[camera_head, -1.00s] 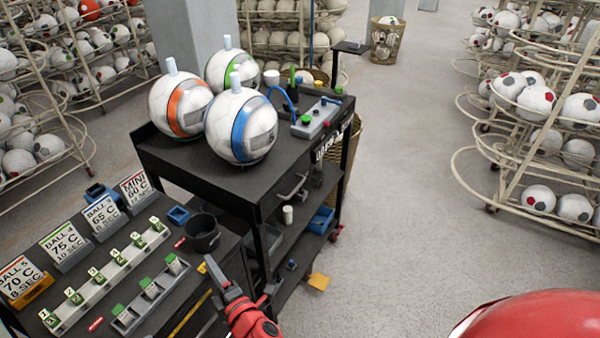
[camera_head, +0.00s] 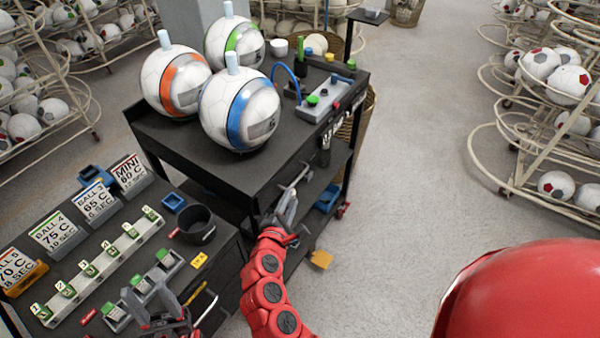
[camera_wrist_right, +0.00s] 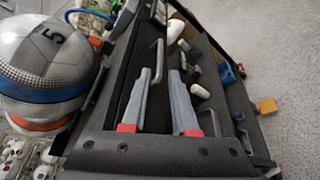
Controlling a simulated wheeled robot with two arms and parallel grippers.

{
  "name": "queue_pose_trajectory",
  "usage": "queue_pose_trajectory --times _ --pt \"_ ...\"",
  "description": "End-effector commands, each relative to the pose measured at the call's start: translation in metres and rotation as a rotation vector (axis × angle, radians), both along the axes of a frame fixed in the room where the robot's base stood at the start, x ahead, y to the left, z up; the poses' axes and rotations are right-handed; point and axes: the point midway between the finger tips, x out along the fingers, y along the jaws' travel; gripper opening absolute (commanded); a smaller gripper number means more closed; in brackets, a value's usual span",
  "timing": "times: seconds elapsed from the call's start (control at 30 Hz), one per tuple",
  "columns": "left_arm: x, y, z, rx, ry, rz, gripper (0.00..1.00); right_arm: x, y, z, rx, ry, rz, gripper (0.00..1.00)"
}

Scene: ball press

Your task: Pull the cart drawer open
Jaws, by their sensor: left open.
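The black cart (camera_head: 215,165) stands in the middle of the head view, with its drawer front (camera_head: 308,150) on the side facing right. The drawer looks shut. A grey bar handle (camera_head: 299,176) sticks out from it and also shows in the right wrist view (camera_wrist_right: 154,62). My right gripper (camera_head: 290,200) is at the handle's near end. In the right wrist view its two fingers (camera_wrist_right: 161,75) are apart, with the handle just beyond and between the tips; contact cannot be told. My left gripper (camera_head: 160,312) is open and empty over the near bench.
Three banded balls (camera_head: 240,108) and a grey control box (camera_head: 325,104) stand on the cart top. The near bench holds sign cards (camera_head: 95,203), a black cup (camera_head: 196,225) and label racks (camera_head: 100,265). Ball racks (camera_head: 540,110) stand right; the floor between is clear.

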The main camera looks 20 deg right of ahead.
Motion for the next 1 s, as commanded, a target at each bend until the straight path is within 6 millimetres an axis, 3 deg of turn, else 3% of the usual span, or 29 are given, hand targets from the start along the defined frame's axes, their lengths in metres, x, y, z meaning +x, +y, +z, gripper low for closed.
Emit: queue_pose_trajectory --times 0.3,0.5,0.97,1.0 --pt "0.0 0.0 0.02 0.0 0.0 0.0 0.5 0.06 -0.04 -0.013 0.0 0.0 -0.005 0.27" --pt "0.0 0.0 0.025 0.0 0.0 0.0 0.5 0.086 -0.055 -0.02 0.0 -0.003 -0.002 0.27" --pt "0.0 0.0 0.027 0.0 0.0 0.0 0.5 0.096 -0.061 -0.026 0.001 -0.001 0.002 0.27" --pt "0.0 0.0 0.027 0.0 0.0 0.0 0.5 0.096 -0.061 -0.026 0.001 -0.001 0.002 0.24"
